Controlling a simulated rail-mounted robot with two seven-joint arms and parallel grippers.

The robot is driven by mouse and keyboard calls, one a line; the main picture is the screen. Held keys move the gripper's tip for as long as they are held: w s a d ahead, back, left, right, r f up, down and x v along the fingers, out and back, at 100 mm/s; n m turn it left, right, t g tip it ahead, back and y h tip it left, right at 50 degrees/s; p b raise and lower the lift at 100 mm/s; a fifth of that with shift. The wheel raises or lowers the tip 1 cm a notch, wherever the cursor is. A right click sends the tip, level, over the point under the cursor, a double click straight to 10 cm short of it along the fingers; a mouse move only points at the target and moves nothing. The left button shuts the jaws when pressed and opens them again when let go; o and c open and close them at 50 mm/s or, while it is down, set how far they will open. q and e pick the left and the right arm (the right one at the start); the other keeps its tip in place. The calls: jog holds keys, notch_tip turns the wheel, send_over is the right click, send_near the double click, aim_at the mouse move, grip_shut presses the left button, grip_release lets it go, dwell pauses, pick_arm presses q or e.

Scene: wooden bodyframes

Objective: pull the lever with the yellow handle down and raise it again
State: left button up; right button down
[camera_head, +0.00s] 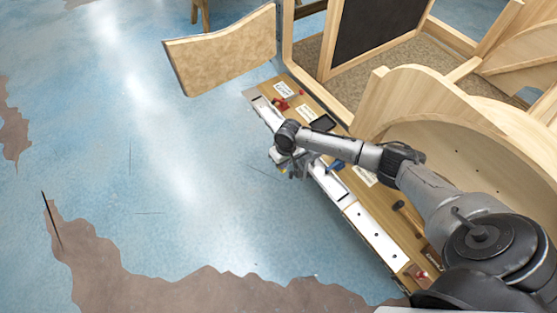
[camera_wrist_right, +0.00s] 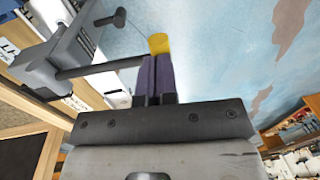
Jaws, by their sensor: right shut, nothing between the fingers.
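The yellow handle (camera_wrist_right: 158,44) shows in the right wrist view just beyond the fingertips of my right gripper (camera_wrist_right: 156,60). My right gripper's fingers are shut together with nothing between them; whether they touch the handle I cannot tell. A dark rod (camera_wrist_right: 100,69) runs from a grey mechanism (camera_wrist_right: 58,62) toward the handle; its far end is hidden behind the fingers. In the head view my right gripper (camera_head: 294,170) is at the floor-side edge of the narrow bench, with a small yellow spot (camera_head: 283,170) beside it. My left gripper is not in view.
The narrow bench (camera_head: 361,219) carries a blue part (camera_head: 337,165), a red part (camera_head: 281,104), a hammer (camera_head: 407,217) and labels. Wooden frames (camera_head: 430,95) stand behind it on the right. The blue floor (camera_head: 130,150) to the left is open.

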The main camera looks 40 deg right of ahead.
jog(key=shift+s+f, duration=0.4)
jog(key=shift+f, duration=0.2)
notch_tip(320, 180, up, 5)
jog(key=p, duration=0.5)
jog(key=shift+w+d, duration=0.1)
jog(key=shift+d, duration=0.05)
notch_tip(320, 180, up, 10)
jog(key=d, duration=0.1)
jog(key=shift+w+d, duration=0.15)
jog(key=shift+d, duration=0.2)
